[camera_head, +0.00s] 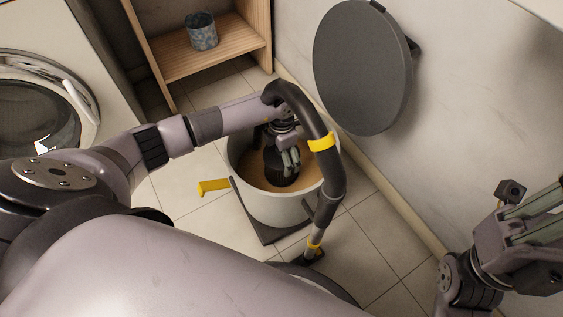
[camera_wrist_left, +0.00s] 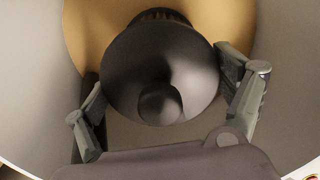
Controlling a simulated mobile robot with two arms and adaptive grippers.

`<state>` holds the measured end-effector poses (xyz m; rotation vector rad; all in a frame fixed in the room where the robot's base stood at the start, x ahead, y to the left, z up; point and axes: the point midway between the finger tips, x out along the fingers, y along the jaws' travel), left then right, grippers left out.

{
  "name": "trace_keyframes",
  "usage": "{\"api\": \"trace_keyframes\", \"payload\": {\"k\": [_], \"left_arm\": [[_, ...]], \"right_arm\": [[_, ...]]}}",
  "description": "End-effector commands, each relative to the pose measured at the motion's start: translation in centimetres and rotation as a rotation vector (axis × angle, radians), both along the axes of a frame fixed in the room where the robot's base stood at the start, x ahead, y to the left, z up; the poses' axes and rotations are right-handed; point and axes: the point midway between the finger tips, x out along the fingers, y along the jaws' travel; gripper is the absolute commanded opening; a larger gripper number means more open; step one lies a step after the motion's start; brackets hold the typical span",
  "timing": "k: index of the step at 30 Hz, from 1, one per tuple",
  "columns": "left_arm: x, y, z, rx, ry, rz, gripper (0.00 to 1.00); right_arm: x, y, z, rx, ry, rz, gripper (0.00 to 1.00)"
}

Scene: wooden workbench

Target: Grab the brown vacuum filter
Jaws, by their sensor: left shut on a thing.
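The vacuum canister (camera_head: 267,208) stands open on the tiled floor, a grey-white drum with a brown-orange inside. A dark rounded filter part (camera_head: 281,170) is inside it, and it fills the middle of the left wrist view (camera_wrist_left: 160,75) with a round knob on its end. Its ribbed side shows at the top there. My left gripper (camera_head: 290,160) reaches down into the canister and is shut on this dark part, one finger on each side in the left wrist view (camera_wrist_left: 172,105). My right gripper (camera_head: 530,220) is at the right edge, away from the canister; its fingertips are not clear.
A dark hose (camera_head: 330,175) with yellow bands arches over the canister's right side. A yellow latch (camera_head: 213,187) sticks out left. A round grey lid (camera_head: 362,68) is by the wall. A washing machine (camera_head: 35,105) and a wooden shelf (camera_head: 215,60) with a metal cup (camera_head: 201,31) stand behind.

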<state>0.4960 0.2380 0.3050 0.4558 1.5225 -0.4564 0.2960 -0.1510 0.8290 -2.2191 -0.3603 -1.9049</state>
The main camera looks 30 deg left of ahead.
Motion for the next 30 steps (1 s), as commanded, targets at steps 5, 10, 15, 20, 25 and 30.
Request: {"api": "trace_keyframes", "payload": {"k": [5,10,15,20,25,30], "left_arm": [[0.0,0.0,0.0,0.001,-0.001,0.000,0.61],[0.0,0.0,0.0,0.001,-0.001,0.000,0.50],[0.1,0.0,0.1,0.000,-0.001,0.000,0.50],[0.1,0.0,1.3,0.001,-0.003,0.000,0.50],[0.2,0.1,4.8,0.001,-0.006,-0.001,0.50],[0.1,0.1,8.0,0.001,-0.004,0.000,0.50]], "right_arm": [[0.0,0.0,0.0,0.000,0.000,0.000,0.00],[0.0,0.0,0.0,0.000,0.000,0.001,0.00],[0.0,0.0,0.0,0.000,0.000,0.001,0.00],[-0.1,0.0,0.6,0.002,-0.005,0.001,0.00],[-0.4,-0.2,0.1,0.004,0.055,0.002,0.00],[-0.5,-0.2,1.2,0.005,0.058,0.003,0.00]]}}
